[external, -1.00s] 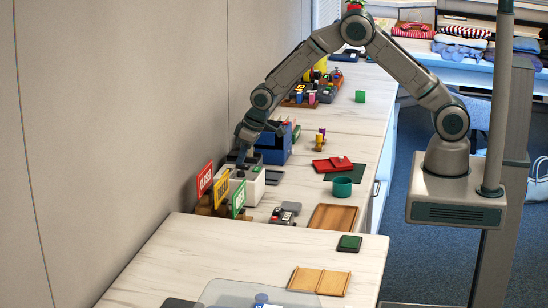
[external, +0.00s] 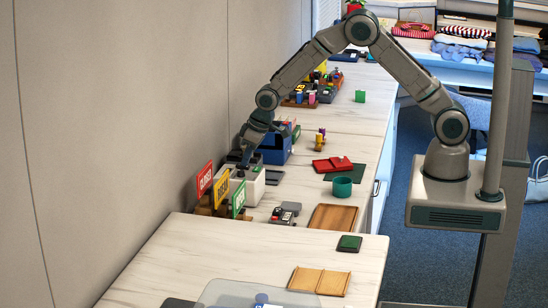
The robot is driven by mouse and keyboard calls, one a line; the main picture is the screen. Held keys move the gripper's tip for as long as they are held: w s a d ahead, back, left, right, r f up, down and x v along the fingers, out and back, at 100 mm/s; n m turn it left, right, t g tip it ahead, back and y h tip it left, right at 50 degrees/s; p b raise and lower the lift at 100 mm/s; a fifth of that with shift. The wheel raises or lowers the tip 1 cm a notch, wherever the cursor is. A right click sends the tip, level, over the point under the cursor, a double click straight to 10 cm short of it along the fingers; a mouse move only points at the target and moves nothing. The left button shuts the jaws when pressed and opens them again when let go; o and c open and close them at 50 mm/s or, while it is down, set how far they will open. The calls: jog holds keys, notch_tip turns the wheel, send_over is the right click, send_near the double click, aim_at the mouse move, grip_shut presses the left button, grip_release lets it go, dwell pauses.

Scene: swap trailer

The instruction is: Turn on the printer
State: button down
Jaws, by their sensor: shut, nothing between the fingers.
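The printer appears to be the small white box (external: 254,190) on the counter by the wall, between the sign stand and a blue box. My gripper (external: 243,167) points down at the top of this white box. Its fingers are shut and empty. The fingertips are at or just above the box's dark top part; I cannot tell whether they touch. The power button is too small to make out or is hidden by my gripper.
Red, yellow and green signs (external: 221,188) stand left of the white box. A blue box (external: 275,148) stands behind it. A small dark device (external: 284,215), a teal cup (external: 342,187) and a wooden tray (external: 331,217) are to the right.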

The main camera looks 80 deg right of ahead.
jog(key=shift+r, duration=0.35)
jog(key=v, duration=1.3)
jog(key=shift+w+r, duration=0.2)
jog(key=shift+r, duration=0.05)
jog(key=shift+w+r+p, duration=0.2)
jog(key=shift+w+p, duration=0.35)
jog(key=shift+w, duration=0.2)
